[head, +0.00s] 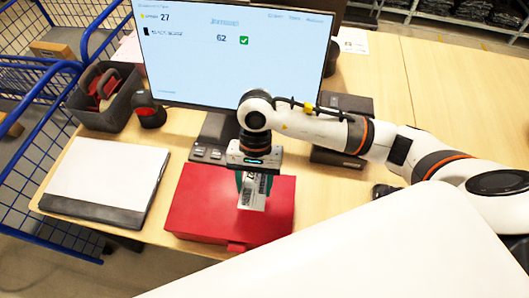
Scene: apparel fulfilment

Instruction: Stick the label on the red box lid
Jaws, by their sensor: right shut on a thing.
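The red box (199,209) lies closed on the wooden table in front of the monitor, its flat lid facing up. My right gripper (255,182) points down over the right half of the lid. It is shut on a white label (251,199) with dark print, which hangs below the fingers. The label is at or just above the lid; I cannot tell whether it touches. The fingertips are partly hidden by the label. My left gripper is not in view.
A monitor (232,52) stands behind the box. A white and grey flat device (108,178) lies to the left. A dark bin (107,97) with tape rolls and a scanner (147,110) stand at the back left. A blue wire cart (30,165) borders the table's left side.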

